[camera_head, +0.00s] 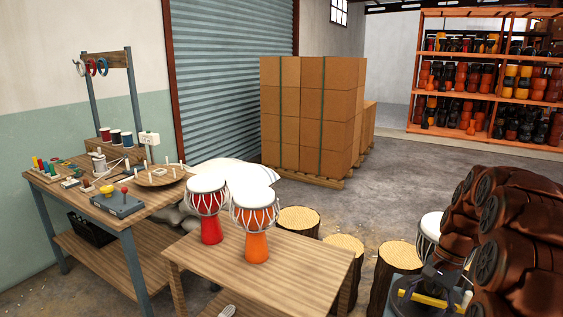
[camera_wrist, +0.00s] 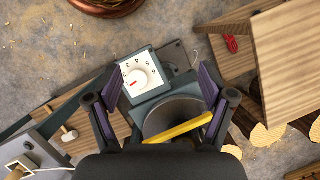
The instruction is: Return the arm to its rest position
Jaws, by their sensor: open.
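My gripper (camera_wrist: 162,72) shows in the wrist view with its two dark, purple-padded fingers spread apart and nothing between them. Beyond the fingers lies a grey device with a white dial (camera_wrist: 138,74), and a yellow bar (camera_wrist: 180,130) crosses a dark round part near the gripper's base.
A wooden table (camera_head: 300,262) carries a red drum (camera_head: 211,228) and an orange drum (camera_head: 256,243). A workbench (camera_head: 150,205) stands left. Boxes (camera_head: 310,115) stand behind; floor around the pallet is open.

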